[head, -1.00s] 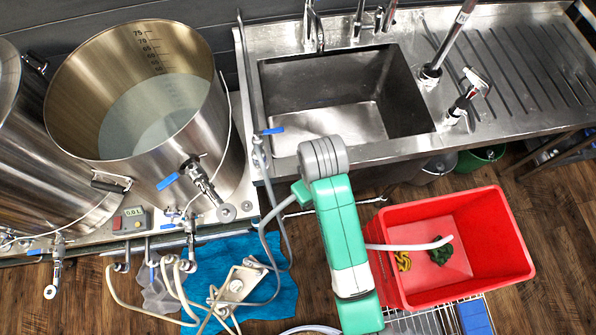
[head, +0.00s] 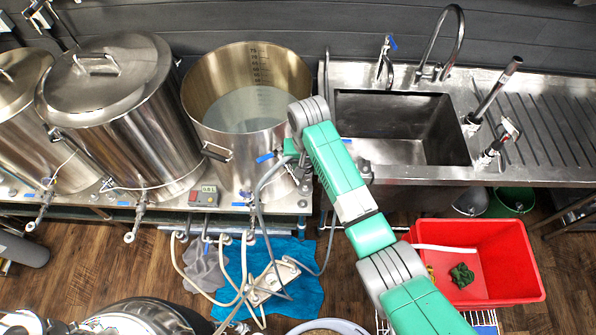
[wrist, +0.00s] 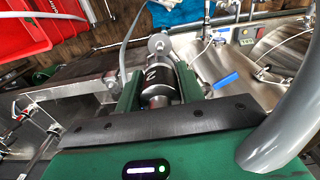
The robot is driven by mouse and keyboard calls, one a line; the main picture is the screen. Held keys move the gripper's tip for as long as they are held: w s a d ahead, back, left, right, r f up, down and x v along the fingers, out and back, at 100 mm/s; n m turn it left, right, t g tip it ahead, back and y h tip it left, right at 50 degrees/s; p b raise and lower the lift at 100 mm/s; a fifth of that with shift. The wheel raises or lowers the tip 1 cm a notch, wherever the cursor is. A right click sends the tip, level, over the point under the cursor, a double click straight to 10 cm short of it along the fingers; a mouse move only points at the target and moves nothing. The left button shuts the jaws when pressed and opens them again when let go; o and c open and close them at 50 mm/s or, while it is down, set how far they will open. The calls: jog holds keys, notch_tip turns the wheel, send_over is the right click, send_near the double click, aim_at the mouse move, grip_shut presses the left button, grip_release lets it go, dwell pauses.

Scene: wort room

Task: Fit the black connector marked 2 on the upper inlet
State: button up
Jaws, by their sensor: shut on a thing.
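My gripper (wrist: 160,82) is shut on the black connector marked 2 (wrist: 154,76) in the wrist view. The connector lies between the two green fingers, with its number visible. A round silver fitting (wrist: 160,43) shows just beyond it; I cannot tell whether they touch. In the head view, my gripper (head: 291,147) is mostly hidden behind my arm, at the right front of the open kettle (head: 240,140). The kettle's blue-handled valve is partly hidden there; its blue handle (wrist: 228,80) shows in the wrist view. I cannot make out the upper inlet for certain.
Grey hoses (head: 262,215) hang before the kettle stand, down to a pump (head: 270,283) on a blue cloth (head: 305,295). A sink (head: 400,130) is at the right, with a red crate (head: 500,235) below. A lidded kettle (head: 125,125) stands left.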

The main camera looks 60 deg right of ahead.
jog(key=b, duration=0.5)
send_over(305, 186)
jog(key=shift+s+d+f, duration=0.1)
jog(key=shift+d+f, duration=0.05)
jog(key=shift+f, duration=3)
jog(key=shift+f+b, duration=0.6)
jog(key=shift+f, duration=0.7)
jog(key=o, duration=1.1)
jog(key=shift+o, duration=0.2)
notch_tip(305, 186, up, 8)
jog(key=shift+f, duration=0.1)
